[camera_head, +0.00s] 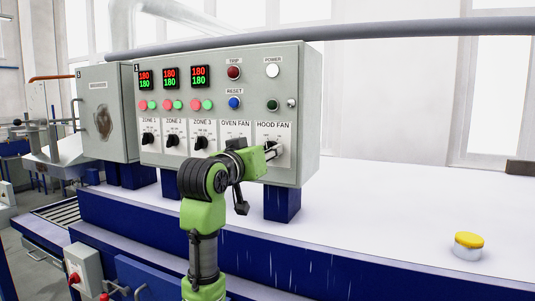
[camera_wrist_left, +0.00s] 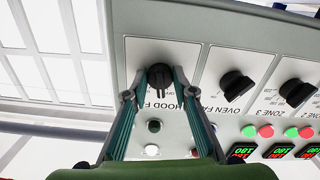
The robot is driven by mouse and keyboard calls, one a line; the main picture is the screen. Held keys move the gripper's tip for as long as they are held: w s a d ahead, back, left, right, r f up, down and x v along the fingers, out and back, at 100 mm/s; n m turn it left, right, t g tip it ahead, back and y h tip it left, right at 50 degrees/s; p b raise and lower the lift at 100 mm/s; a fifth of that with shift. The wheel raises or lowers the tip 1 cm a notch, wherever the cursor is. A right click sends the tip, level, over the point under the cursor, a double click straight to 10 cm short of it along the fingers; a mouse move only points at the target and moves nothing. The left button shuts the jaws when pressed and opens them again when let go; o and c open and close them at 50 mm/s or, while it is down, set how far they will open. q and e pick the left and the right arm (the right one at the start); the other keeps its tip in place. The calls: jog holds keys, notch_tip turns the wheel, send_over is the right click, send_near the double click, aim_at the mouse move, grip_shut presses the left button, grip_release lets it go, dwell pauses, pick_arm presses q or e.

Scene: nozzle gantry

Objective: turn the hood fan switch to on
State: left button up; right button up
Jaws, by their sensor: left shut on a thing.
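The hood fan switch (camera_wrist_left: 159,75) is a black rotary knob on the white HOOD FAN plate (camera_head: 282,131), at the right end of the control panel's lower row. My left gripper (camera_head: 271,151) reaches the knob from the front. In the left wrist view its two fingers (camera_wrist_left: 160,72) close in on either side of the knob and are shut on it. In the head view the arm and fingers hide most of the knob, so its setting is hard to read. My right gripper is not in view.
The OVEN FAN knob (camera_wrist_left: 235,85) and ZONE 3 knob (camera_wrist_left: 297,92) sit close beside the gripper. Buttons and lamps, such as the red TRIP lamp (camera_head: 233,72), are above. A yellow-topped button (camera_head: 468,245) stands on the mostly clear white surface at right.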

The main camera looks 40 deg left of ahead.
pick_arm(q)
jog(key=shift+a+m, duration=0.15)
jog(key=shift+m, duration=3.75)
jog(key=o, duration=1.1)
jog(key=v, duration=1.2)
